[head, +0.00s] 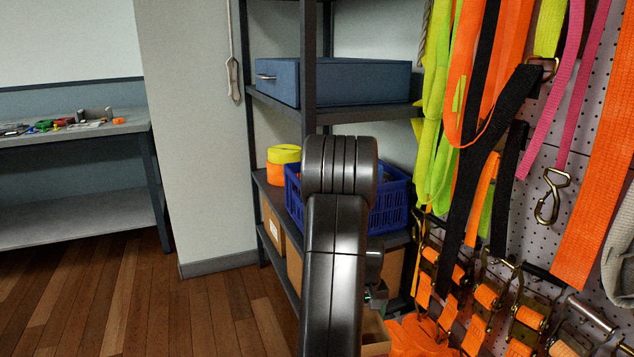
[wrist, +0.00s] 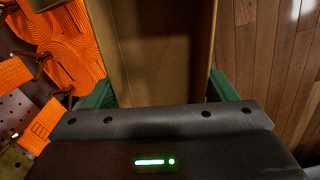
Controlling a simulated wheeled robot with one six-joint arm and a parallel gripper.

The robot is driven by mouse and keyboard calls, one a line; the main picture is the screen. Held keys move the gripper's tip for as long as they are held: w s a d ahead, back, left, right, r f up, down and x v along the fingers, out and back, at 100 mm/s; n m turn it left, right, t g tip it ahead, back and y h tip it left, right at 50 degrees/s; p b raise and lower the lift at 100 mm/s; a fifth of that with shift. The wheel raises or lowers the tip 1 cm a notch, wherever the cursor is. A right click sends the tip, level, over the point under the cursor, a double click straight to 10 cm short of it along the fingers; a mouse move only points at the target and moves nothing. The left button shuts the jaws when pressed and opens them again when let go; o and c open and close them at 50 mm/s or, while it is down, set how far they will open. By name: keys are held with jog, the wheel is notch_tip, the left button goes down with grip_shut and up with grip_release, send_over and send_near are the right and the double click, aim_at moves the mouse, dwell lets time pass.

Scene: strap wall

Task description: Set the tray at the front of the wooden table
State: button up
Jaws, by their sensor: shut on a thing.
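The tray (wrist: 160,45) is a brown, open, box-like thing seen from close up in the wrist view. My gripper (wrist: 162,90) has its two green fingers at the left and right sides of the tray and is shut on it. In the head view a tan corner of the tray (head: 376,334) shows low, beside my dark arm, which hides most of it. My gripper (head: 377,296) is partly hidden there too. No wooden table can be made out in either view.
A dark shelf unit (head: 310,110) holds a blue case (head: 335,82) and a blue crate (head: 390,205). Straps and ratchets hang on a pegboard wall (head: 590,150) close on the right. A grey bench (head: 75,130) stands at far left. Wooden floor (head: 130,290) is clear at left.

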jog(key=w+a+r+m+p, duration=0.15)
jog(key=a+r, duration=0.45)
jog(key=a, duration=0.6)
notch_tip(320, 180, up, 16)
jog(key=s+p, duration=0.2)
jog(key=p, duration=2.5)
